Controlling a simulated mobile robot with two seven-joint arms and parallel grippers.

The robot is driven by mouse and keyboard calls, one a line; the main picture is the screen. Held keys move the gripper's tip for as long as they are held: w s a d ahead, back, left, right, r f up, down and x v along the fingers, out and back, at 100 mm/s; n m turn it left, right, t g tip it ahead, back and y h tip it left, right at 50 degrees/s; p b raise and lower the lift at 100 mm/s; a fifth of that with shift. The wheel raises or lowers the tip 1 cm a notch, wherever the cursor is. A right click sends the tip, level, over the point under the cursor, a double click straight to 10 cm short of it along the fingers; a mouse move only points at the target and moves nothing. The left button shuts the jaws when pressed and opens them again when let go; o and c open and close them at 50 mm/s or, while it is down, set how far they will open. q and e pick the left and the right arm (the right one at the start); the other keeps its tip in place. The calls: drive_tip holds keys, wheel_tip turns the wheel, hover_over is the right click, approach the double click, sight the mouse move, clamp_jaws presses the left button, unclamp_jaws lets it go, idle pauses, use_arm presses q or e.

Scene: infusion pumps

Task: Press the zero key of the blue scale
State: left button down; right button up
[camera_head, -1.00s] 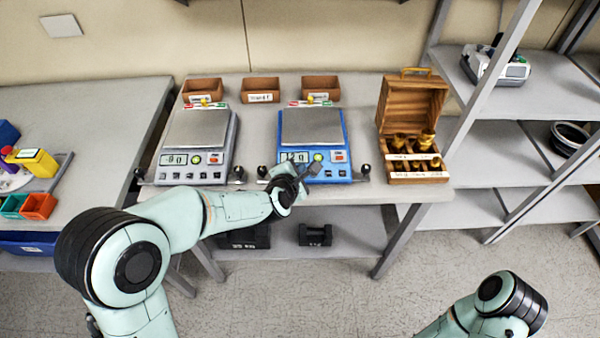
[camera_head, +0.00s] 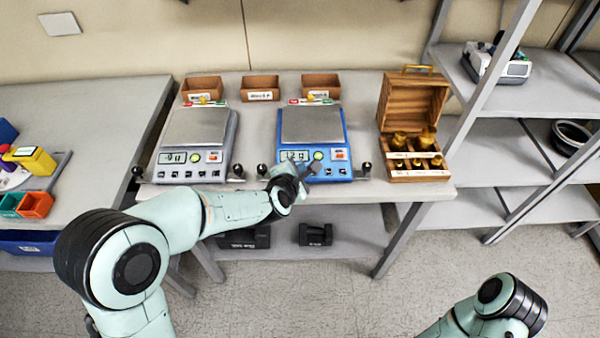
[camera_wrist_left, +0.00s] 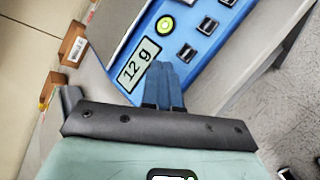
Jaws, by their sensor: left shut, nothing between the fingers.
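The blue scale (camera_head: 345,127) stands on the table with a bare grey pan (camera_head: 311,124). Its display (camera_head: 294,156) reads about 12 g, clearer in the left wrist view (camera_wrist_left: 138,64). A round green-lit button (camera_wrist_left: 165,24) and several small dark keys (camera_wrist_left: 186,52) show on its front panel; their labels are too small to read. My left gripper (camera_head: 308,172) is shut and empty at the panel's front. In the left wrist view its fingertips (camera_wrist_left: 161,72) overlap the panel just beside the display and hide part of it. Contact cannot be told. My right gripper is out of view.
A second, grey scale (camera_head: 197,128) stands to the left. Small black-knobbed posts (camera_head: 262,169) flank the blue scale's front. An open wooden weight box (camera_head: 414,125) stands to its right, and brown bins (camera_head: 261,88) stand behind. A shelf rack (camera_head: 490,150) is at the right.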

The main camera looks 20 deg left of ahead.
use_arm(q)
drive_tip(key=shift+w+f+b, duration=0.1)
drive_tip(key=shift+f+b, duration=0.25)
drive_tip(key=shift+b, duration=0.05)
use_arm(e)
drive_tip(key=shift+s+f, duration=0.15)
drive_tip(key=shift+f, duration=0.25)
use_arm(q)
drive_tip(key=shift+r, duration=0.1)
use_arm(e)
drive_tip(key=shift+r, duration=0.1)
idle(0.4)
use_arm(q)
drive_tip(key=shift+r+p, duration=0.6)
drive_tip(key=shift+r, duration=0.05)
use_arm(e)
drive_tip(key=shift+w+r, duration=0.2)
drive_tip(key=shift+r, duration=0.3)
use_arm(q)
drive_tip(key=shift+s+r, duration=0.1)
drive_tip(key=shift+s, duration=0.1)
